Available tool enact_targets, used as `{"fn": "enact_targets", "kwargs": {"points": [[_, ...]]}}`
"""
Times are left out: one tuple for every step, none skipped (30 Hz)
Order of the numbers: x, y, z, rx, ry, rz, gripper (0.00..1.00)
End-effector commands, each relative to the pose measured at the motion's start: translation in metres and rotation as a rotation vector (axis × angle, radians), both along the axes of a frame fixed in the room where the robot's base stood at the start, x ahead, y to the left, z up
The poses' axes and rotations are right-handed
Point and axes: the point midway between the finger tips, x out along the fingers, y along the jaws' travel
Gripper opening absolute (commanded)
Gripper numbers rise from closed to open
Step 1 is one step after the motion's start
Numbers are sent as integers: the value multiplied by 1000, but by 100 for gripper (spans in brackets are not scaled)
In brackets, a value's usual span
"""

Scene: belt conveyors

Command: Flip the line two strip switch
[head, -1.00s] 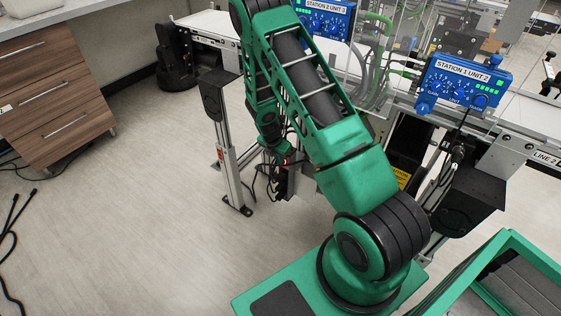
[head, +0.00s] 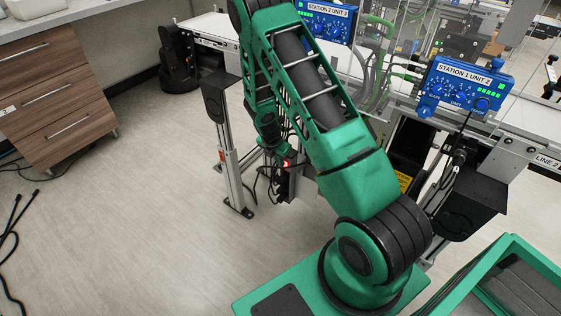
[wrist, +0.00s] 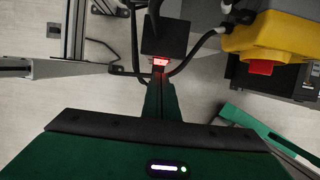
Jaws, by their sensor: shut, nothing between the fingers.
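A small red-lit switch (wrist: 159,62) shows in the wrist view on the edge of a black box (wrist: 165,35). In the head view, a small red glow (head: 287,163) shows on the dark unit under the conveyor. My gripper (wrist: 160,82) is shut and empty, with its narrow fingertips right at the switch's near edge. I cannot tell whether they touch it. In the head view my gripper (head: 273,140) is low beneath the conveyor, partly hidden by my arm. The switch's position, on or off, is not clear beyond its red light.
A yellow box with a red button (wrist: 258,68) is close on the right in the wrist view. Black cables loop around the switch. A conveyor leg (head: 229,165) stands left of my gripper. Blue units (head: 463,85) sit along the conveyor above.

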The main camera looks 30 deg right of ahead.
Motion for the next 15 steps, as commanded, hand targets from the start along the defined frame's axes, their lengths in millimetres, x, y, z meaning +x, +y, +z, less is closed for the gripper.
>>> {"fn": "enact_targets", "kwargs": {"points": [[-2,9,1,1,0,3,0],[-3,13,2,1,1,4,0],[-6,20,2,1,0,3,0],[-8,25,3,0,1,3,0],[-7,23,11,-1,-4,-1,0],[-6,23,19,-1,-6,-2,0],[-6,24,25,-1,-6,-3,0],[-7,25,31,0,-5,-3,0],[-7,25,39,-1,-6,-3,0],[-8,26,44,0,-4,-2,0],[-8,27,49,-1,-3,-2,0],[-9,28,57,-1,-4,-1,0],[-9,28,62,-1,-4,-1,0],[-9,29,67,-1,-4,-1,0],[-9,30,73,-1,-4,-1,0]]}}
